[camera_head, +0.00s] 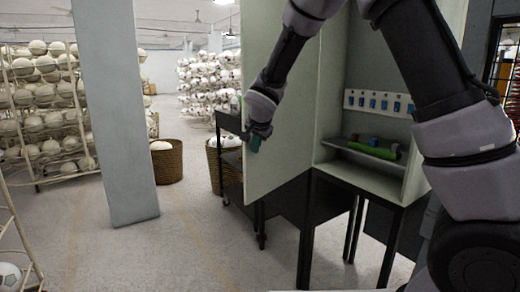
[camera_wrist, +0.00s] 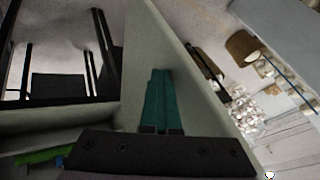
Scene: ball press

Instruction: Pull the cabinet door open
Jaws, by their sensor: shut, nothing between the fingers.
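The cabinet door (camera_head: 283,110) is a tall pale panel standing open, swung out to the left of the cabinet (camera_head: 390,180). The cabinet's inside shows, with a shelf (camera_head: 362,150) in it. My gripper (camera_head: 255,145) is at the door's outer left part, with its teal fingers pressed together and empty. In the wrist view the closed fingers (camera_wrist: 160,73) lie over the door panel (camera_wrist: 190,90), close to its surface. I cannot tell whether they touch it. No handle shows in either view.
A row of blue items (camera_head: 378,102) and a green object (camera_head: 375,150) are inside the cabinet. A dark cart (camera_head: 229,122) and a wicker basket (camera_head: 222,165) stand behind the door. A grey pillar (camera_head: 115,110) stands left.

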